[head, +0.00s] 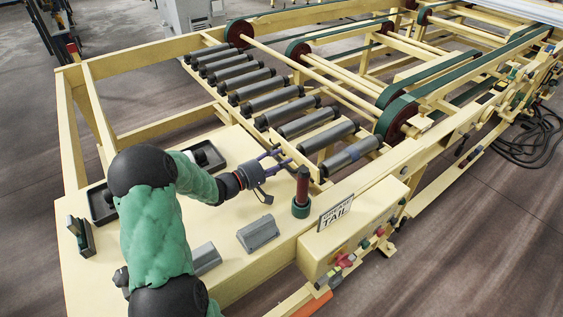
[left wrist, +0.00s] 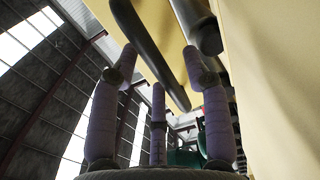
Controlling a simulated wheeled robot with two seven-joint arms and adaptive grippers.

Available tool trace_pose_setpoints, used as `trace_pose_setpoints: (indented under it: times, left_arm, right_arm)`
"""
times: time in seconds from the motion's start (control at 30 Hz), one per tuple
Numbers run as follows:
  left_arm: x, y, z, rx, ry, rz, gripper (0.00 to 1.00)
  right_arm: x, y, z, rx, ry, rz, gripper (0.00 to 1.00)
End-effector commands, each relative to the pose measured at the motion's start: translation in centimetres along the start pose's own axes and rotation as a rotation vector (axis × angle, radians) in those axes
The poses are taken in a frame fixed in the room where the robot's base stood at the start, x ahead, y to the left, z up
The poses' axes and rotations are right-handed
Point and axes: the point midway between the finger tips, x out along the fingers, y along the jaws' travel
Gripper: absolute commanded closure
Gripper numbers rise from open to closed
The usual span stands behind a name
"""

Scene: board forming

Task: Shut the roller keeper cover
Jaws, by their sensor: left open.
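My left gripper (head: 277,162) reaches over the yellow table toward the near ends of the grey rollers (head: 301,112). Its purple fingers are spread and empty; they also show in the left wrist view (left wrist: 158,72). I cannot clearly pick out the roller keeper cover; the gripper and wrist may hide part of that area. My right gripper is not in view.
A dark red post in a green base (head: 301,205) stands just right of the gripper, beside a sign reading TAIL (head: 335,212). Grey wedge blocks (head: 258,233) and dark trays (head: 103,204) sit on the table (head: 265,268). A yellow control box (head: 350,232) lines the near edge.

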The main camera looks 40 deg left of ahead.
Motion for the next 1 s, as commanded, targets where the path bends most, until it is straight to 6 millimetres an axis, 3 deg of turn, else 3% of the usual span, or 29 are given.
trace_pose_setpoints:
  times: [0.37, 0.4, 0.57, 1.0]
  left_arm:
    - [0.72, 0.05, 0.03, 0.0, 0.0, 0.001, 0.53]
    - [0.72, 0.05, 0.02, 0.0, 0.0, 0.001, 0.55]
    - [0.71, 0.04, 0.02, 0.0, 0.0, 0.001, 1.0]
    - [0.84, 0.44, 0.04, 0.001, 0.0, -0.04, 1.0]
  right_arm:
    - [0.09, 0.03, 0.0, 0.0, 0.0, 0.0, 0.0]
    - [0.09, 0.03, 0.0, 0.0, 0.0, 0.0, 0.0]
    - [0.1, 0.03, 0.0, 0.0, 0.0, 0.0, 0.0]
    - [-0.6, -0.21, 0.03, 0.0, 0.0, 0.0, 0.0]
